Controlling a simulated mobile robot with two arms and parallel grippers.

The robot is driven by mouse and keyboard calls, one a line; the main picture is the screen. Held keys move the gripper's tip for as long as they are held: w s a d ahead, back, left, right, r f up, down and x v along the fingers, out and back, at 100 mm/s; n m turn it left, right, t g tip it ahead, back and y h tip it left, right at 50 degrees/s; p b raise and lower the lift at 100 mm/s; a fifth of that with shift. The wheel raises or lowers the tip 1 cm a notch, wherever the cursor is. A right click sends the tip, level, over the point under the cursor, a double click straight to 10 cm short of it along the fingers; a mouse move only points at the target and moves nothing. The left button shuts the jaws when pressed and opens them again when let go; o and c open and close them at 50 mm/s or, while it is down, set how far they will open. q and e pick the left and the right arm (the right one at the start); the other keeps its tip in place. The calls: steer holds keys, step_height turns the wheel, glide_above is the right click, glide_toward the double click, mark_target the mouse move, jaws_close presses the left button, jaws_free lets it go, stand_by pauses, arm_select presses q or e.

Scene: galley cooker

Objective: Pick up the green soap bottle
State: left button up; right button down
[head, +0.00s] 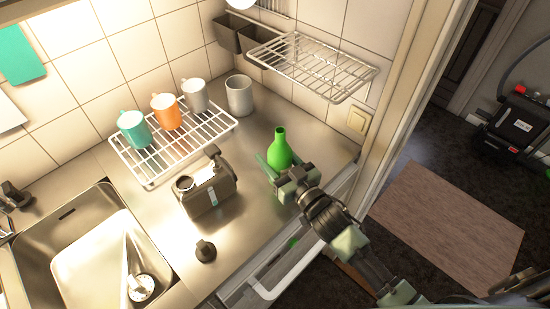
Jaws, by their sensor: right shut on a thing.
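The green soap bottle (280,149) stands upright on the steel counter, right of the middle. My right gripper (276,168) comes in from the lower right and is shut on the bottle's lower part. The fingers hide part of the bottle's base, so I cannot tell whether it touches the counter. My left gripper is not in view.
A dark canister (209,191) and a small black knob-like object (205,251) stand left of my gripper. A white rack (152,181) holds several mugs behind. A wire shelf (345,88) juts from the wall above. A sink (60,240) lies at left.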

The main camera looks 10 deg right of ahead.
step_height(320, 180, up, 19)
steer(key=shift+r, duration=0.2)
stand_by(0.5)
